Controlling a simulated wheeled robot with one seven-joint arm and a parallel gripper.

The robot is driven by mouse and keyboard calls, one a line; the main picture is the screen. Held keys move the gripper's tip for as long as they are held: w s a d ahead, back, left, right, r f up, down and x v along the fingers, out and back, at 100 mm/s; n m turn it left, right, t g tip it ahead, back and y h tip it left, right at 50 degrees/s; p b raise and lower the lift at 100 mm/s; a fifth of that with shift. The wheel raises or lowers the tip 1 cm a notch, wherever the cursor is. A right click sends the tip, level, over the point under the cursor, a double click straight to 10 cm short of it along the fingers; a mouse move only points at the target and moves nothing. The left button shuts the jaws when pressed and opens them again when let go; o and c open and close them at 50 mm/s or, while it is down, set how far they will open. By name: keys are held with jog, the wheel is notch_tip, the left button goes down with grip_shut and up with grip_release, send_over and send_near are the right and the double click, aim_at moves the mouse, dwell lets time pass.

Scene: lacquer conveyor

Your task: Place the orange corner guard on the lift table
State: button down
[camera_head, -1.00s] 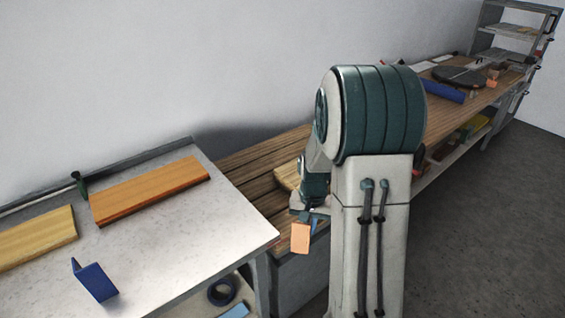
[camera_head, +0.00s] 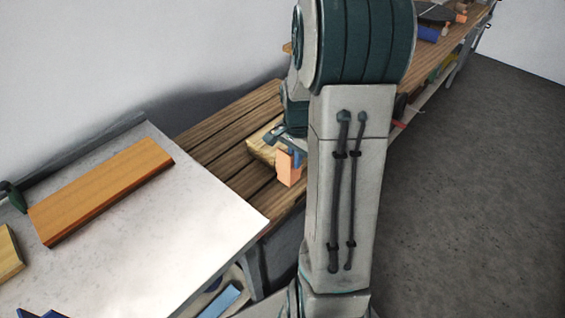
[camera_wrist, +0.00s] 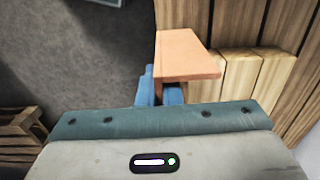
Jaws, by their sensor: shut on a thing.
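The orange corner guard (camera_head: 288,170) hangs from my gripper (camera_head: 291,153), which is shut on it. In the wrist view the guard (camera_wrist: 185,52) shows a flat orange face, with the blue fingers of my gripper (camera_wrist: 158,88) at its lower left edge. A slatted wooden surface (camera_head: 225,140), which may be the lift table, lies behind and left of the guard in the head view. I cannot tell whether the guard touches anything below. My arm hides part of the slatted surface.
Pale wooden blocks (camera_wrist: 240,75) lie on the slats beside the guard. A grey-topped bench (camera_head: 170,225) at left holds an orange-brown board (camera_head: 100,190) and a blue angled piece (camera_head: 42,313). A long workbench (camera_head: 460,45) stands behind; open floor (camera_head: 470,180) is at right.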

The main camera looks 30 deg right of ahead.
jog(key=w+a+f, duration=0.1)
jog(key=w+f, duration=0.2)
jog(key=f, duration=0.3)
jog(key=shift+w+a+f+p, duration=0.15)
jog(key=shift+w+a+p, duration=0.05)
jog(key=shift+a+p, duration=0.1)
jog(key=shift+f, duration=0.15)
jog(key=c, duration=1.6)
grip_release()
